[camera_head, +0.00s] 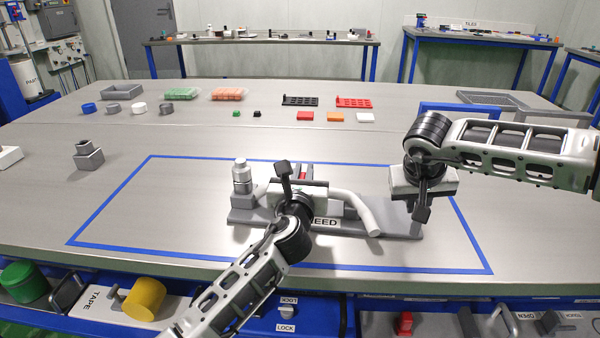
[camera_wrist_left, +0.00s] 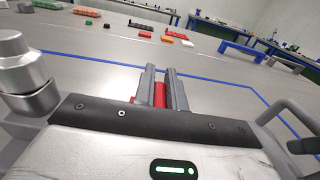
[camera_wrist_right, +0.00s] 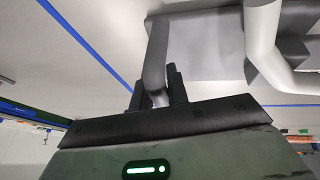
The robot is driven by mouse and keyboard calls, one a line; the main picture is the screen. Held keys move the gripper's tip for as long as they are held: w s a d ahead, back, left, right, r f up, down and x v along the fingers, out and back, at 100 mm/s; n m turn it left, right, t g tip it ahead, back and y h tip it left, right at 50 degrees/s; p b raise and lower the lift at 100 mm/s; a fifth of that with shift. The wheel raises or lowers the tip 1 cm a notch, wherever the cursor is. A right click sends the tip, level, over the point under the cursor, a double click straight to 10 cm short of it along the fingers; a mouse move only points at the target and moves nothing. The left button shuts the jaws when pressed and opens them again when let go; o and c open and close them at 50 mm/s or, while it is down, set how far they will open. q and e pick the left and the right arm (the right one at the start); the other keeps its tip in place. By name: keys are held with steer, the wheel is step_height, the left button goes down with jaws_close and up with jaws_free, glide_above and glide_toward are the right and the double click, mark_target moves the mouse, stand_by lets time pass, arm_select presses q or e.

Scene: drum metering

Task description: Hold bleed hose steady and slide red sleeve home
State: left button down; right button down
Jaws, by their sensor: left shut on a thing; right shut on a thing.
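The grey fixture (camera_head: 245,216) lies on the table, with a label ending in "EED" partly hidden by my left arm. A silver stepped cylinder (camera_head: 241,175) stands at its left end and also shows in the left wrist view (camera_wrist_left: 27,75). A pale bent hose (camera_head: 358,212) is at its right, also in the right wrist view (camera_wrist_right: 262,45). My left gripper (camera_head: 303,173) is shut on the red sleeve (camera_wrist_left: 159,95); its body hides the sleeve's lower part. My right gripper (camera_wrist_right: 156,88) is shut on a grey bar (camera_wrist_right: 157,55) at the fixture's right end.
Blue tape (camera_head: 110,203) outlines the work area. A small grey block (camera_head: 89,155) stands left of it. Coloured caps, trays and small blocks line the back; a blue frame (camera_head: 455,107) is at back right.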

arm_select(q)
steer(key=shift+s+d, duration=0.15)
steer(key=shift+d, duration=1.5)
arm_select(e)
steer(key=shift+a, duration=0.1)
arm_select(q)
steer(key=c, duration=1.4)
jaws_free()
steer(key=shift+c, duration=0.2)
steer(key=s, duration=1.2)
steer(key=shift+a, duration=0.35)
arm_select(e)
steer(key=c, duration=1.3)
jaws_free()
